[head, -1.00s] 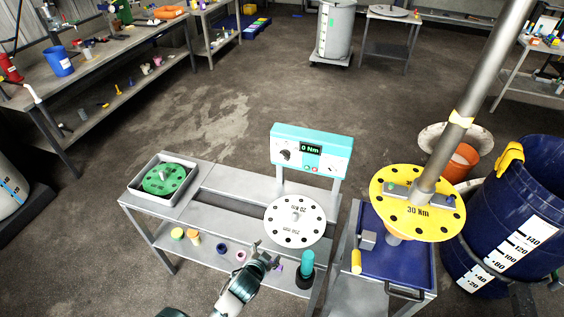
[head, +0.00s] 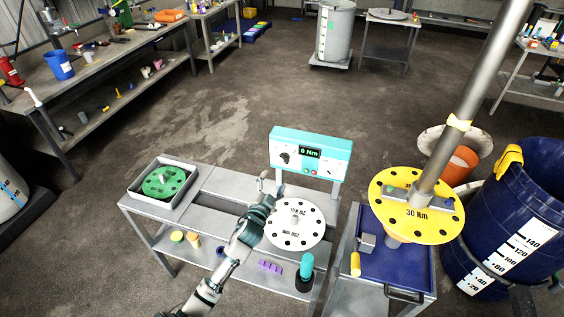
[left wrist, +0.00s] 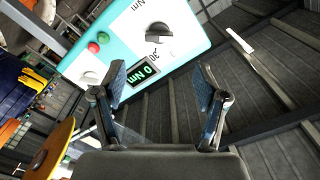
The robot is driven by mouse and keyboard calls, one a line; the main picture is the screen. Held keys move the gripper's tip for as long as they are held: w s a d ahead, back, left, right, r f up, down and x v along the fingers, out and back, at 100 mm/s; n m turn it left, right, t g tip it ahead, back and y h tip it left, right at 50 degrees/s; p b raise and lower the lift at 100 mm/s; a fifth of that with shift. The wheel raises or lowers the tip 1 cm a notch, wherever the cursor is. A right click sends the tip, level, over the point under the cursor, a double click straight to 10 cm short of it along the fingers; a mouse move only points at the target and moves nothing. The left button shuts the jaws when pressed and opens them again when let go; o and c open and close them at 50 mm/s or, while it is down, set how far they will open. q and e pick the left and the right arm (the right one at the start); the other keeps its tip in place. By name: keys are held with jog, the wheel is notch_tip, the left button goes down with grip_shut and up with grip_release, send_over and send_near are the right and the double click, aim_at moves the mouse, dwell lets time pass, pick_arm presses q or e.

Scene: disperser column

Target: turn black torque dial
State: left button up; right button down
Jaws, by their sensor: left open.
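The black torque dial (head: 285,157) is on the left part of the turquoise control panel (head: 333,143), beside a display reading 0 Nm (head: 309,152). In the left wrist view the dial (left wrist: 158,32) lies ahead, beyond the fingertips and slightly right of the display. My left gripper (head: 268,184) is below and a little left of the panel in the head view. Its two fingers (left wrist: 160,82) are spread apart with nothing between them, and they are apart from the dial. My right gripper is not in view.
A white disc (head: 296,238) lies on the metal bench just right of my left gripper. A green disc (head: 163,183) sits in a tray at the bench's left end. A yellow disc (head: 440,222) hangs around a slanted metal shaft at right.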

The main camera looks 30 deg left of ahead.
aim_at(283, 161)
pick_arm(q)
jog(key=x, duration=1)
jog(key=shift+w+d, duration=0.1)
jog(key=shift+d, duration=0.15)
jog(key=shift+w+a, duration=0.2)
jog(key=shift+w, duration=0.25)
jog(key=shift+d, duration=0.1)
jog(key=c, duration=1.2)
